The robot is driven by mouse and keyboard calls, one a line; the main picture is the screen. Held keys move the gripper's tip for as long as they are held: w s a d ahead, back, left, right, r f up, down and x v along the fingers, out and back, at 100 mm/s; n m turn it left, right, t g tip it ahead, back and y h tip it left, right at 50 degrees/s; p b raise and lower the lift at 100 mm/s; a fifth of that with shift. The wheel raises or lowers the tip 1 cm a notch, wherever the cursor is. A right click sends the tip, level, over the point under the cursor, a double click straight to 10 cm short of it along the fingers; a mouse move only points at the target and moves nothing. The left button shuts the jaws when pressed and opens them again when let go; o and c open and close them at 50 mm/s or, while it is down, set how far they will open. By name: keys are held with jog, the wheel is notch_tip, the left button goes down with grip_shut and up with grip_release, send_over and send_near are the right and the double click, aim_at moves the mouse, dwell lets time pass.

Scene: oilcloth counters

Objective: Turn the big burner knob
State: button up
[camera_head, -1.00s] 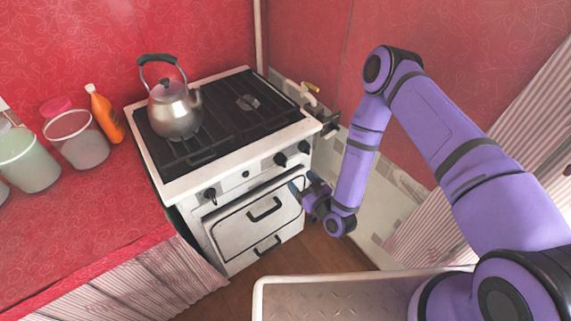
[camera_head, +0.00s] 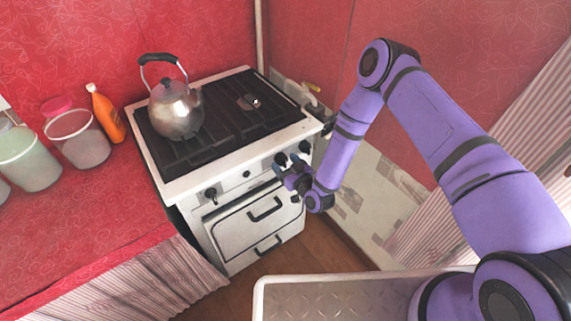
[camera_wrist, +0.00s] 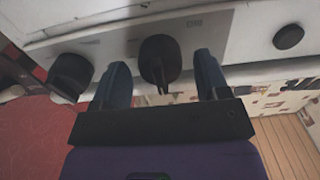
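The white stove's front panel carries black burner knobs: one at the left (camera_head: 210,195), a middle-right knob (camera_head: 280,159) and a far-right knob (camera_head: 304,146). My gripper (camera_head: 281,170) is at the panel, just below the middle-right knob in the head view. In the wrist view my open gripper (camera_wrist: 162,78) has its fingers on either side of a black knob (camera_wrist: 159,60) with a raised grip bar. Gaps show between knob and both fingers. Another dark knob (camera_wrist: 70,75) is just outside the left finger. I cannot tell which is the big one.
A small round button (camera_head: 246,174) sits on the panel; it also shows in the wrist view (camera_wrist: 288,37). Oven door handles (camera_head: 264,209) project below. A kettle (camera_head: 175,112) stands on the stovetop. A valve pipe (camera_head: 311,97) is at the stove's right.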

jog(key=c, duration=0.8)
jog(key=shift+m, duration=0.4)
jog(key=m, duration=0.3)
jog(key=shift+f+m, duration=0.1)
jog(key=shift+m, duration=2.4)
jog(key=shift+s, duration=0.1)
jog(key=o, duration=0.9)
